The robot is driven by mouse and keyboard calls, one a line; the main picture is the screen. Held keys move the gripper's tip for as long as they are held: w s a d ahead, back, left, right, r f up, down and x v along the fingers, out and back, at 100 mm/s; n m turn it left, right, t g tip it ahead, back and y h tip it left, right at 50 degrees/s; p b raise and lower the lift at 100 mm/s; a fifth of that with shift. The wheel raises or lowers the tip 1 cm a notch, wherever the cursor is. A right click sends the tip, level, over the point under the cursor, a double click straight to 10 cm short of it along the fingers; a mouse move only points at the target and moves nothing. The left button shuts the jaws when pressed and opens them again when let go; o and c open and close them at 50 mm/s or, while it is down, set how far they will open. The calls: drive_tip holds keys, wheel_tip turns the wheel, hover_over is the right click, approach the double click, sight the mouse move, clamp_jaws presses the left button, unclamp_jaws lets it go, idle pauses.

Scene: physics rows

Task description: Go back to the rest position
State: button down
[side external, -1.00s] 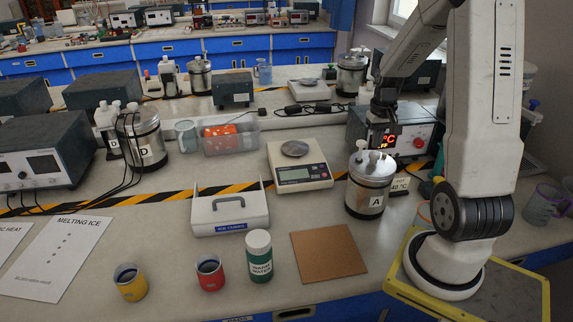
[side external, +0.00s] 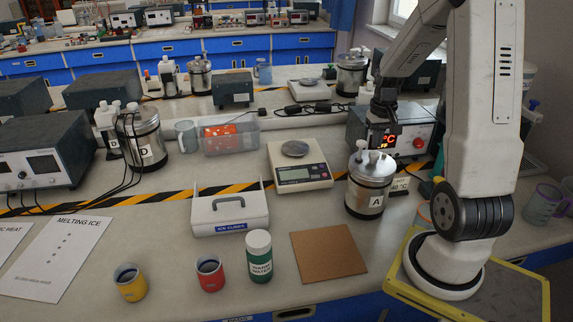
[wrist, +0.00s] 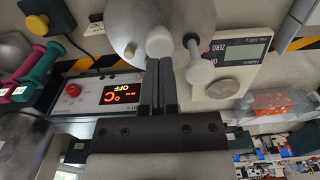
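My gripper (side external: 384,118) hangs from the folded arm at the right, in front of the heater unit and behind the metal calorimeter marked A (side external: 368,190). In the wrist view the two dark fingers of my gripper (wrist: 159,66) lie side by side, shut, with nothing seen between them. The lid of calorimeter A (wrist: 155,22), with its white knobs, shows just past the fingertips. I cannot tell whether the fingers touch a knob.
The heater unit with a red display (side external: 352,124) stands by my gripper. A balance (side external: 300,178), an ice cubes box (side external: 230,218), a red cup (side external: 210,275), a yellow cup (side external: 130,284), a green jar (side external: 259,262) and a brown mat (side external: 328,255) occupy the bench.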

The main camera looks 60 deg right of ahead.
drive_tip(key=shift+f, duration=0.9)
idle(0.4)
drive_tip(key=shift+r, duration=0.2)
idle(0.3)
drive_tip(key=shift+r, duration=3.3)
drive_tip(key=w+a+f+n+t, duration=0.1)
drive_tip(key=w+a+f+n, duration=0.15)
drive_tip(key=a, duration=0.45)
drive_tip(key=w+a+f+n, duration=0.1)
drive_tip(key=w+a+n, duration=0.1)
drive_tip(key=w+a, duration=0.35)
drive_tip(key=s+a+f+n, duration=0.1)
drive_tip(key=s+a+n, duration=0.1)
drive_tip(key=a, duration=0.6)
drive_tip(key=s+a+f+n+t, duration=0.1)
drive_tip(key=s+a+f+n, duration=0.1)
drive_tip(key=a, duration=0.7)
drive_tip(key=shift+a+t, duration=0.3)
